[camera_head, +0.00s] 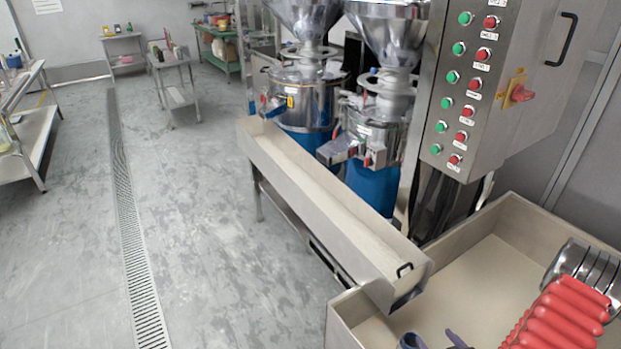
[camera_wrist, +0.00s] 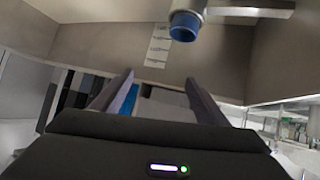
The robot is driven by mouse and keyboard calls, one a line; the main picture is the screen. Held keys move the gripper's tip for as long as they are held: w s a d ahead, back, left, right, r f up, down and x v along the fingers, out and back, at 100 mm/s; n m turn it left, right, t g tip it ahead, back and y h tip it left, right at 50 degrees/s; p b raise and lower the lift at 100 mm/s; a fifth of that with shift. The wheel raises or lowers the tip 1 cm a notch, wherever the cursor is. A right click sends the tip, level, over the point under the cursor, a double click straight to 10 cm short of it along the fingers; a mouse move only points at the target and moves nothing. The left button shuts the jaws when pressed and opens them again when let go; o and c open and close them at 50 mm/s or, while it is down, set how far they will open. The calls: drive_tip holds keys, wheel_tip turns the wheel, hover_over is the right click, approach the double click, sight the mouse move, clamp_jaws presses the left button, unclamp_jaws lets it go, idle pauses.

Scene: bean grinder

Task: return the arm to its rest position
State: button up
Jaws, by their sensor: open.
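My gripper (camera_wrist: 159,80) shows in the wrist view with its two dark fingers apart and nothing between them. Beyond the fingers is a brownish metal surface with a white label strip (camera_wrist: 157,46). A pipe end with a blue rim (camera_wrist: 186,26) hangs above the right finger, apart from it as far as I can tell. In the head view, two small dark bluish tips at the bottom edge may be my fingers, but they are mostly cut off.
A long metal trough (camera_head: 330,205) slopes to a wide steel bin (camera_head: 480,268) at lower right, which holds red ribbed pieces (camera_head: 562,318) and silver rounded parts. Grinders (camera_head: 305,95) and a button panel (camera_head: 490,70) stand behind. The floor (camera_head: 200,220) at left is open.

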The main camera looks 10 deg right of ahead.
drive_tip(key=w+a+r+g+h, duration=0.1)
drive_tip(key=w+r, duration=0.2)
drive_tip(key=r, duration=0.5)
drive_tip(key=w+a+r+n+g, duration=0.1)
drive_tip(key=w+r+g, duration=0.1)
drive_tip(key=w+r, duration=0.35)
drive_tip(key=w+a+r+g+h, duration=0.1)
drive_tip(key=w+r, duration=0.1)
drive_tip(key=r, duration=0.8)
drive_tip(key=s+a+r+m, duration=0.1)
drive_tip(key=s+a+r, duration=0.2)
drive_tip(key=a+r, duration=0.85)
drive_tip(key=s+a+r+g+y, duration=0.1)
drive_tip(key=s+a+r, duration=0.5)
drive_tip(key=s+a, duration=0.2)
drive_tip(key=s+a+r+y, duration=0.2)
drive_tip(key=s+a+r, duration=0.3)
drive_tip(key=s+a, duration=0.3)
drive_tip(key=shift+s+a+r+g+y, duration=0.2)
drive_tip(key=shift+a+r+g+y, duration=0.15)
drive_tip(key=shift+a, duration=0.8)
drive_tip(key=shift+c, duration=0.5)
